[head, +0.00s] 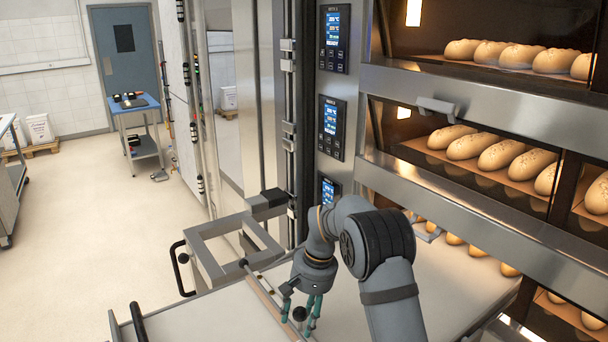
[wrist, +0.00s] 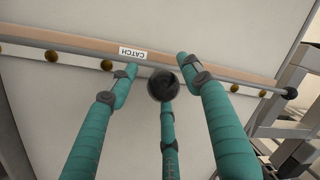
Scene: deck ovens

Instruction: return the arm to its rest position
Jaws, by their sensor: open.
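My gripper (head: 301,318) hangs low over the pale loading surface (head: 170,322) in front of the ovens, at the bottom middle of the head view. Its teal fingers are open. In the wrist view the fingertips (wrist: 157,72) stand around a dark round knob (wrist: 163,86), which also shows in the head view (head: 299,314). The knob lies beside a wooden strip (wrist: 210,66) labelled "CATCH". I cannot tell whether a finger touches the knob. My arm reaches in from the bottom right of the head view.
Deck ovens with loaves (head: 500,155) stand to the right, with a protruding handle (head: 438,107). A metal frame (head: 215,232) with a black handle (head: 178,268) is left of the gripper. A thin rod ends in a black ball (wrist: 290,93). The floor (head: 90,230) at left is clear.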

